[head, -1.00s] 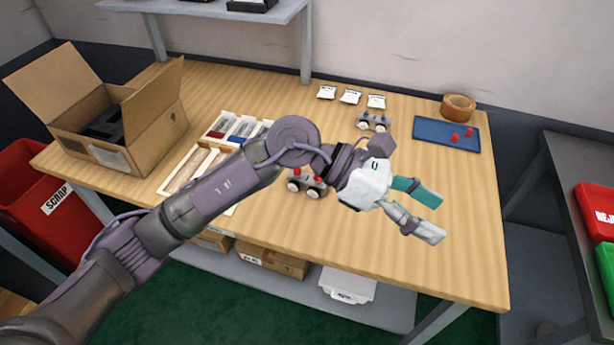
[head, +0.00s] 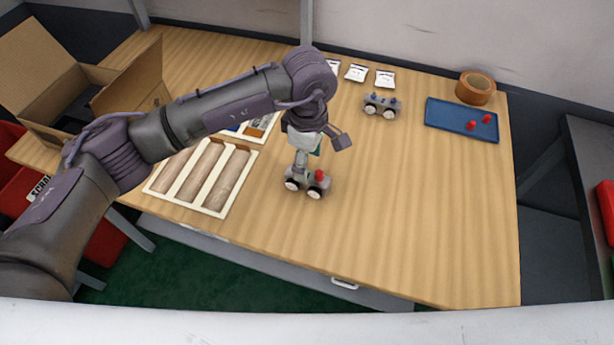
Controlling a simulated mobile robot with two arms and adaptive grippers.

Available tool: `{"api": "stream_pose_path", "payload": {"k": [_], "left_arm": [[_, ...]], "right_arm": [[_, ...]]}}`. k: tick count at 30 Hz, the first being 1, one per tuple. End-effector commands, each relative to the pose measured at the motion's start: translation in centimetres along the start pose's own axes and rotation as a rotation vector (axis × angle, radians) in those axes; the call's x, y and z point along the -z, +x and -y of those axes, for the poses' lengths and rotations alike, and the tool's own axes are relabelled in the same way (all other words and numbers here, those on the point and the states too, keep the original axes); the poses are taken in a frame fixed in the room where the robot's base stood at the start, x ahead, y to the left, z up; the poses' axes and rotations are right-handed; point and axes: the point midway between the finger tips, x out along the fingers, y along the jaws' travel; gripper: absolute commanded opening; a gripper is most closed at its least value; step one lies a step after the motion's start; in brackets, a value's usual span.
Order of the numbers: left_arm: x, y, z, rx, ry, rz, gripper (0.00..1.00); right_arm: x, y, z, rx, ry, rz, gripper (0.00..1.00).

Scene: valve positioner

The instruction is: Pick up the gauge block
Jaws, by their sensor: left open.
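Two small grey blocks with round white-faced gauges are on the wooden table; I cannot tell from looks alone which one the task names. The nearer gauge block (head: 319,186) has a red knob on top and stands at mid-table. The farther gauge block (head: 381,105) has blue knobs and stands toward the back. My left gripper (head: 308,163) points down just above the nearer block, open. Its fingers partly hide the top of that block, and I cannot tell whether they touch it. My right gripper is not in view.
A white compartment tray (head: 231,188) lies left of the nearer block. A blue tray (head: 440,116) with red pieces and a tape roll (head: 476,88) are at the back right. White packets (head: 356,73) lie at the back. An open cardboard box (head: 130,84) stands left. The table's right front is clear.

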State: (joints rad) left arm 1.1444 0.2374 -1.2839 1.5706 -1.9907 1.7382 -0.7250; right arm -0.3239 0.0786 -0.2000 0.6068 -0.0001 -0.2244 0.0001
Motion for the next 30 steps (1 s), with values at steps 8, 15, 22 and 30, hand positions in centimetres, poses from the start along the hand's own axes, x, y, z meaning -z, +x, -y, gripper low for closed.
{"api": "stream_pose_path", "payload": {"k": [8,15,22,30], "left_arm": [[-0.1,2.4,0.2,0.004,-0.001,0.003,0.65],[0.0,5.5,0.1,0.000,0.000,0.002,0.65],[0.0,5.8,0.1,-0.002,0.001,0.001,0.65],[0.0,5.8,0.1,-0.002,0.001,0.002,0.25]], "right_arm": [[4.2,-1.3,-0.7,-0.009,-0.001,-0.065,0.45],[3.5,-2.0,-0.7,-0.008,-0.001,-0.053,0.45],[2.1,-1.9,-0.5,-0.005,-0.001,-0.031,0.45],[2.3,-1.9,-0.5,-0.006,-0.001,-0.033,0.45]]}}
